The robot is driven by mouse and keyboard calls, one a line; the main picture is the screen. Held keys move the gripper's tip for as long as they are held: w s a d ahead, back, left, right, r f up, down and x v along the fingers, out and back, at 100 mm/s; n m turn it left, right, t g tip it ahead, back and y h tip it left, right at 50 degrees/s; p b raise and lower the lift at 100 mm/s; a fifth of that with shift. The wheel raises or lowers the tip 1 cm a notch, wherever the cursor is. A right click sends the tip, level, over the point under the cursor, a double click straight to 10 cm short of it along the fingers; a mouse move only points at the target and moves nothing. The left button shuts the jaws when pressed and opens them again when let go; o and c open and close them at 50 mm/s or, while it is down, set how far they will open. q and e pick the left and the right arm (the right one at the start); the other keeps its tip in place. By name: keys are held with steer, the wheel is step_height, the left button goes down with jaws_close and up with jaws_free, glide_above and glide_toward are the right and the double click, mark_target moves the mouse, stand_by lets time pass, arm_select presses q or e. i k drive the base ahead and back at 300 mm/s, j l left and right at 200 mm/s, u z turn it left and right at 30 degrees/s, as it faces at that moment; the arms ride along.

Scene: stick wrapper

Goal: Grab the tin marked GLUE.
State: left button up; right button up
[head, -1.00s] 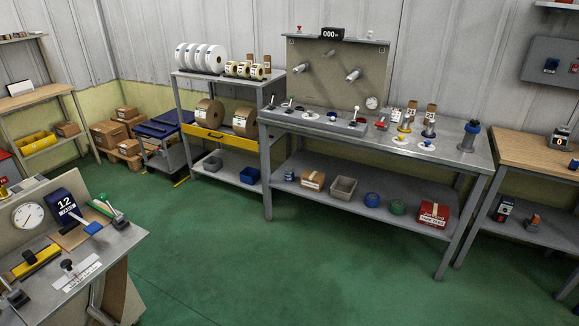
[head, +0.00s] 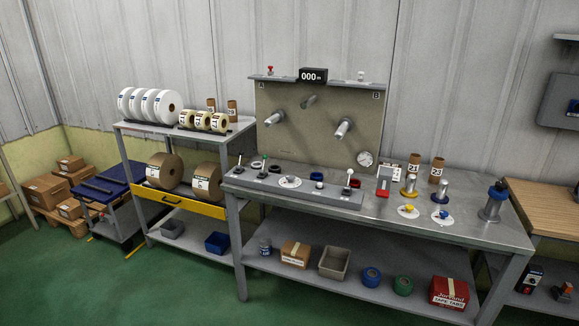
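A small blue and white tin (head: 265,247) stands at the left end of the lower shelf of the metal workbench. Its label is too small to read, so I cannot tell whether it says GLUE. No other tin shows a readable GLUE mark. Neither of my grippers is in the head view.
On the workbench's lower shelf (head: 335,285), a cardboard box (head: 295,254), grey bin (head: 333,263), blue roll (head: 371,278), green roll (head: 403,285) and red box (head: 449,293) stand right of the tin. A roll rack (head: 190,207) stands left. Green floor (head: 190,290) in front is clear.

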mark_target(265, 244)
steer(key=i+u, duration=0.25)
steer(key=i, duration=0.5)
steer(key=i+u, duration=0.2)
steer(key=i, duration=0.55)
